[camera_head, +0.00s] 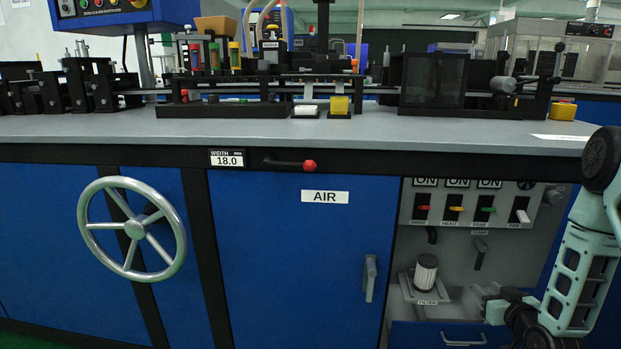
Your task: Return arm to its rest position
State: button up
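My arm (580,275), pale green and black, comes in at the right edge and bends down beside the machine's right end. Its dark lower end reaches left to the open compartment. My gripper (487,298) is small and partly lost against the grey compartment there, above an open blue drawer (425,336). I cannot tell whether its fingers are apart or closed, or whether they touch anything. The white filter (426,275) stands on its bracket to the left of the gripper, apart from it.
The open compartment has a switch panel (470,205) above the gripper. The blue AIR door (300,265), a red-tipped lever (290,164) and a large handwheel (132,228) are further left. The grey worktop (380,126) overhangs and carries the tape line.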

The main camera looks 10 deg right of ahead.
jog(key=s+a+r+n+g+y, duration=0.1)
jog(key=a+r+g, duration=0.5)
jog(key=a+r, duration=0.3)
jog(key=s+a+r+g+y, duration=0.1)
jog(key=s+a+r+g, duration=0.25)
jog(key=s+a, duration=0.35)
jog(key=s+a+r+g, duration=0.3)
jog(key=s+a+r, duration=0.15)
jog(key=s, duration=0.45)
jog(key=s+a+r+n+g, duration=0.1)
jog(key=s+a+n, duration=0.4)
jog(key=a, duration=0.4)
jog(key=s+a+n+g, duration=0.2)
jog(key=s+a+n, duration=0.1)
jog(key=s+a, duration=0.45)
notch_tip(320, 180, up, 36)
jog(key=p, duration=3.6)
jog(key=shift+a+r+y, duration=0.25)
jog(key=shift+a+y, duration=0.1)
jog(key=shift+y, duration=0.05)
jog(key=shift+s+t, duration=0.15)
jog(key=shift+t, duration=0.1)
